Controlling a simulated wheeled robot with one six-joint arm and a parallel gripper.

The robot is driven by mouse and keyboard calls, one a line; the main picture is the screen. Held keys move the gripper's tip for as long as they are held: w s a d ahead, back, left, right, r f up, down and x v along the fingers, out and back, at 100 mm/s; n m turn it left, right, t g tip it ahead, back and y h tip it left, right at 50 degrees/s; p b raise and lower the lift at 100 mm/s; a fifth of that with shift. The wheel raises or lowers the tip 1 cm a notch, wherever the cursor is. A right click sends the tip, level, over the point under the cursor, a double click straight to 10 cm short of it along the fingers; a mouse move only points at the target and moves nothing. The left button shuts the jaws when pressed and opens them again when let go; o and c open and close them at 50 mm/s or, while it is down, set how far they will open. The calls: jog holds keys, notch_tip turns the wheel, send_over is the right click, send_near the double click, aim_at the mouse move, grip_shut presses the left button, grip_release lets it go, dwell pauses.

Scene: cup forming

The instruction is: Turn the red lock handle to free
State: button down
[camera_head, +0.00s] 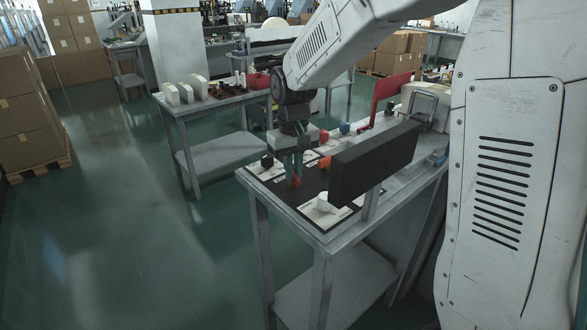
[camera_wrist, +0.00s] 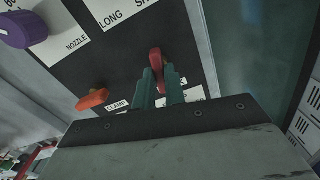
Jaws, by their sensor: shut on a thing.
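The red lock handle (camera_wrist: 158,58) stands out from the dark control panel in the wrist view, with its upper end leaning slightly left. My gripper (camera_wrist: 160,80) has its two teal fingers on either side of it, shut on the handle. A white label below it is partly hidden by the fingers. In the head view, the red handle (camera_head: 296,181) shows at the tips of my gripper (camera_head: 296,175), at the front edge of the panel. Its exact turn angle is hard to tell there.
An orange handle (camera_wrist: 93,99) by the CLAMP label is close left of my gripper. A purple knob (camera_wrist: 24,29) is farther left. A dark upright screen (camera_head: 374,160) stands right of my gripper on the bench (camera_head: 322,236). A black knob (camera_head: 267,161) lies left.

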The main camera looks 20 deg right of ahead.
jog(key=shift+n, duration=1.1)
jog(key=c, duration=1.5)
grip_release()
jog(key=shift+o, duration=0.2)
jog(key=shift+r, duration=3.95)
